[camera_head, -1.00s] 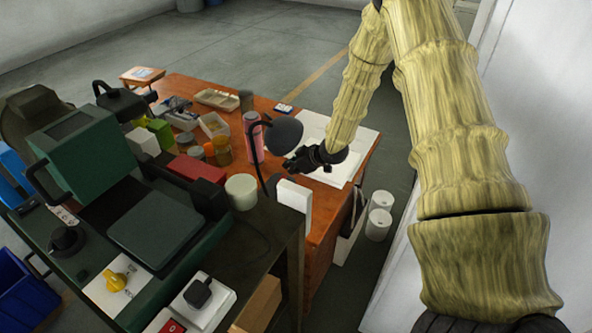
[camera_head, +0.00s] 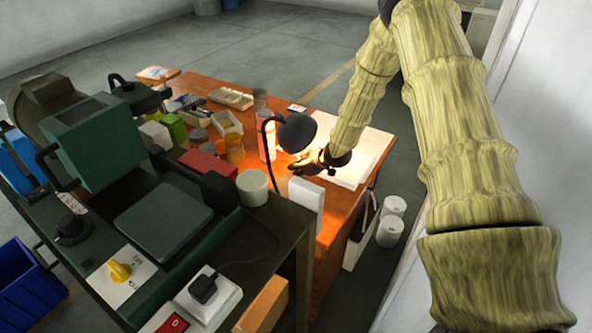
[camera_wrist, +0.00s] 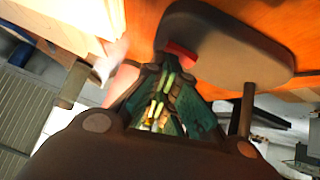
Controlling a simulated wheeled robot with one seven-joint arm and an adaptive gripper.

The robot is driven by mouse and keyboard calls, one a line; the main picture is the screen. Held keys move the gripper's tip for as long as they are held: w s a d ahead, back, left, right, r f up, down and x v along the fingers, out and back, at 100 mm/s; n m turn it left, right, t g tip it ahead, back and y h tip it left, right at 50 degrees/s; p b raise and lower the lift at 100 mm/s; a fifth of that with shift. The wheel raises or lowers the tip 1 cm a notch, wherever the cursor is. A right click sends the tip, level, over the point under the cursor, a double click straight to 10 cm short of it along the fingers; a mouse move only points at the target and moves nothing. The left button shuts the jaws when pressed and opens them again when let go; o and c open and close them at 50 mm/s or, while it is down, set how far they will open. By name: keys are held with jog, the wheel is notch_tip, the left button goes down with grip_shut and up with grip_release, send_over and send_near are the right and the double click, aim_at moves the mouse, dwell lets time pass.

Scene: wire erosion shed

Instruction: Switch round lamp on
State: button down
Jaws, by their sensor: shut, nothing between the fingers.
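The round lamp (camera_head: 297,132) is a black desk lamp with a domed shade on a curved neck, standing at the orange desk. It is lit: a warm bright glow falls on the desk and papers below the shade. My gripper (camera_head: 304,164) is low under the shade, with its fingers shut and empty. In the wrist view a dark rounded slab, apparently the lamp base (camera_wrist: 232,50), carries a red switch (camera_wrist: 180,54). My fingertips (camera_wrist: 172,70) are at this switch; whether they touch it I cannot tell.
White papers (camera_head: 375,147) lie right of my gripper. A pink bottle (camera_head: 266,150), jars and boxes crowd the desk to the left. White canisters (camera_head: 390,231) stand on the floor.

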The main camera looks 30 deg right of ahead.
jog(key=shift+f, duration=0.1)
jog(key=shift+s+a, duration=0.1)
jog(key=shift+s, duration=0.05)
jog(key=shift+s+a, duration=0.3)
jog(key=shift+a, duration=0.3)
dwell(0.3)
jog(key=shift+s+d+r+p, duration=0.25)
jog(key=shift+s+r+p, duration=0.1)
jog(key=shift+r+p, duration=0.4)
jog(key=p+v, duration=0.4)
jog(key=v, duration=0.4)
jog(key=shift+s+p, duration=0.3)
jog(key=shift+p, duration=0.05)
